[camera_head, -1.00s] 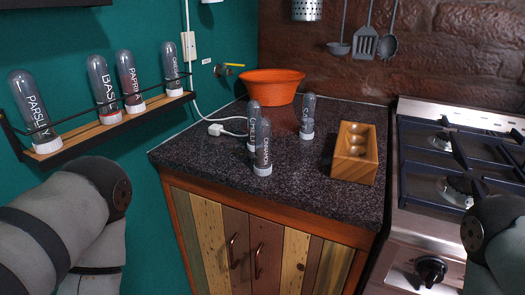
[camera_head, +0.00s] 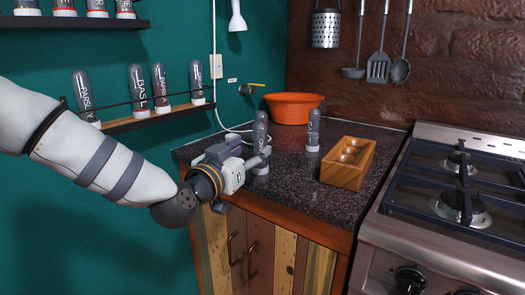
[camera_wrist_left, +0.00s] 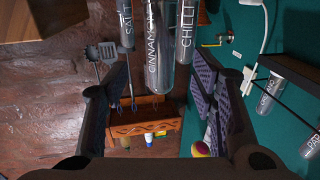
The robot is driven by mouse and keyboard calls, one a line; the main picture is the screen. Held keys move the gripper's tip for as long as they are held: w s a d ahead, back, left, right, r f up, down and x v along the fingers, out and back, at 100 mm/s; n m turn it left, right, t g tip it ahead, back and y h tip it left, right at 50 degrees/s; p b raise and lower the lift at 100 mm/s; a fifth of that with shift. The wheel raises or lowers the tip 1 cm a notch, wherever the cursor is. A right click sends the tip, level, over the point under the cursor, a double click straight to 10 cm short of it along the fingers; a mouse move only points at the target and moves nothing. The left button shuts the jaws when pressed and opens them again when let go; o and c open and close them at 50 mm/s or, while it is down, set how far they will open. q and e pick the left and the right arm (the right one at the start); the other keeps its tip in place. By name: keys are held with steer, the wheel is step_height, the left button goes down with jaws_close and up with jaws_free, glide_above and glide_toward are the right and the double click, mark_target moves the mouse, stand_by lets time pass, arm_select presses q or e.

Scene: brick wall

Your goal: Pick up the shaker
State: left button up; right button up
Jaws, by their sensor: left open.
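My left gripper (camera_head: 250,162) is at the front left of the dark counter. In the left wrist view its open fingers (camera_wrist_left: 165,75) stand either side of the rounded end of the cinnamon shaker (camera_wrist_left: 158,45), with a gap on both sides. The chilli shaker (camera_wrist_left: 187,22) and salt shaker (camera_wrist_left: 124,25) are close beside it. In the head view one clear shaker (camera_head: 260,130) stands just behind the gripper, and another (camera_head: 313,130) stands further right. Both are upright with white bases. The gripper hides part of the group. My right gripper is out of view.
A wooden box (camera_head: 346,165) and an orange bowl (camera_head: 292,108) stand on the counter (camera_head: 300,187). A stove (camera_head: 455,200) is at the right. A wall rack (camera_head: 160,120) with several spice shakers is at the left.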

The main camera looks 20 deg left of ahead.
mark_target(257, 133)
arm_select(q)
steer(key=w, duration=0.6)
steer(key=shift+d+f+b, duration=0.3)
steer(key=shift+d+b, duration=0.05)
steer(key=shift+d, duration=0.05)
steer(key=shift+s+r, duration=0.1)
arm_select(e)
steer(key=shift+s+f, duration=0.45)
arm_select(q)
jaws_close()
step_height(257, 133, up, 3)
steer(key=shift+r, duration=0.1)
steer(key=s+r+p, duration=0.2)
steer(key=s+r, duration=0.3)
steer(key=s, duration=0.2)
steer(key=s+d+r+p, duration=0.1)
steer(key=s+r+p, duration=0.1)
steer(key=s+r, duration=0.2)
steer(key=s, duration=0.3)
steer(key=shift+r, duration=0.4)
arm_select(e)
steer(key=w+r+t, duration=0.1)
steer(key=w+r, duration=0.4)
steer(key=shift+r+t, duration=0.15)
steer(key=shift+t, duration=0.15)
